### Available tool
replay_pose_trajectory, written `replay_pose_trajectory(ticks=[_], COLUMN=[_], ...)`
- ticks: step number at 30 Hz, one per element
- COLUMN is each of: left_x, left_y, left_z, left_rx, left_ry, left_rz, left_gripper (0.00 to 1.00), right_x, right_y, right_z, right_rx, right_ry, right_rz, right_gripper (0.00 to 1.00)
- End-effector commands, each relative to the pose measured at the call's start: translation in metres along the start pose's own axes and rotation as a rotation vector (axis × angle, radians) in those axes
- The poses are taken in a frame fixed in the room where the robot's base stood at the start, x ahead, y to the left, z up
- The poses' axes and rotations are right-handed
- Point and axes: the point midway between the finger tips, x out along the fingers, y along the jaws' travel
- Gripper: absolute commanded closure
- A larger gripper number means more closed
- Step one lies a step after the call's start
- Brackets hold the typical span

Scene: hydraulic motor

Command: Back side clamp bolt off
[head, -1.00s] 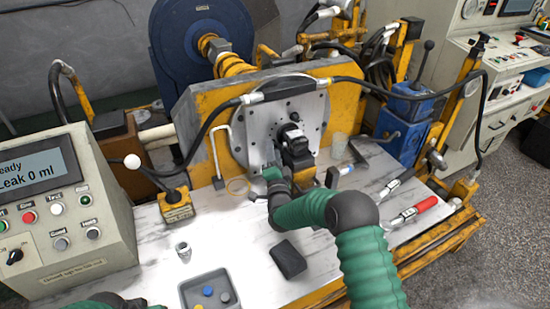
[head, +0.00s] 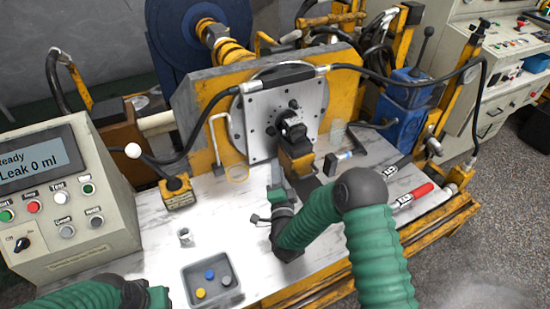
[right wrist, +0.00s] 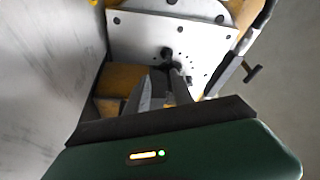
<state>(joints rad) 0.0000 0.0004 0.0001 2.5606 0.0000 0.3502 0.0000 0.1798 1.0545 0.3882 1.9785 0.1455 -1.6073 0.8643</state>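The black motor part (head: 292,130) sits on the pale round-holed plate (head: 258,125), above a yellow bracket (head: 297,160). Small dark bolt heads show on the plate; I cannot tell which is the back side clamp bolt. My right gripper (head: 276,172) points at the bracket from the front, below and left of the motor. In the right wrist view, its two grey fingers (right wrist: 163,88) stand a little apart, in front of the plate (right wrist: 165,35) and a dark bolt-like part (right wrist: 167,54). I see nothing held between them. My left gripper (head: 150,296) is at the bottom left, its fingers unclear.
The control box (head: 60,195) stands left. Red-handled tools (head: 415,193) lie right.

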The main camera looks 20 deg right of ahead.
Motion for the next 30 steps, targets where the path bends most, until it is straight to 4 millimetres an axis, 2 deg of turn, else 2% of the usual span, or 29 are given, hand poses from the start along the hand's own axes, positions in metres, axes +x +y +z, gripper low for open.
replay_pose_trajectory(ticks=[1, 3, 6, 9, 13, 17, 30], left_x=[-0.025, -0.053, -0.081, -0.093, -0.089, -0.086, -0.080], left_y=[0.000, 0.000, 0.000, 0.000, 0.000, 0.000, 0.000], left_z=[-0.006, -0.013, -0.020, -0.022, -0.021, -0.020, -0.019], left_rx=[0.000, 0.000, 0.000, 0.000, 0.000, 0.000, 0.000], left_ry=[0.001, 0.001, 0.002, 0.002, 0.001, 0.000, 0.001], left_rz=[0.000, 0.000, 0.000, 0.000, 0.000, 0.000, 0.000], left_gripper=[0.65, 0.65, 0.65, 0.65, 0.65, 0.65, 0.65], right_x=[-0.003, -0.013, -0.026, -0.032, -0.028, -0.007, 0.098], right_y=[-0.011, -0.025, -0.052, -0.075, -0.077, -0.069, -0.035], right_z=[-0.012, -0.021, -0.027, -0.029, -0.024, -0.020, -0.003], right_rx=[0.100, 0.325, 0.646, 0.853, 0.928, 0.924, 0.920], right_ry=[0.002, 0.002, 0.003, -0.001, -0.005, -0.004, -0.004], right_rz=[0.064, 0.175, 0.293, 0.346, 0.360, 0.357, 0.356], right_gripper=[0.71, 0.71, 0.71, 0.71, 0.71, 0.71, 0.71])
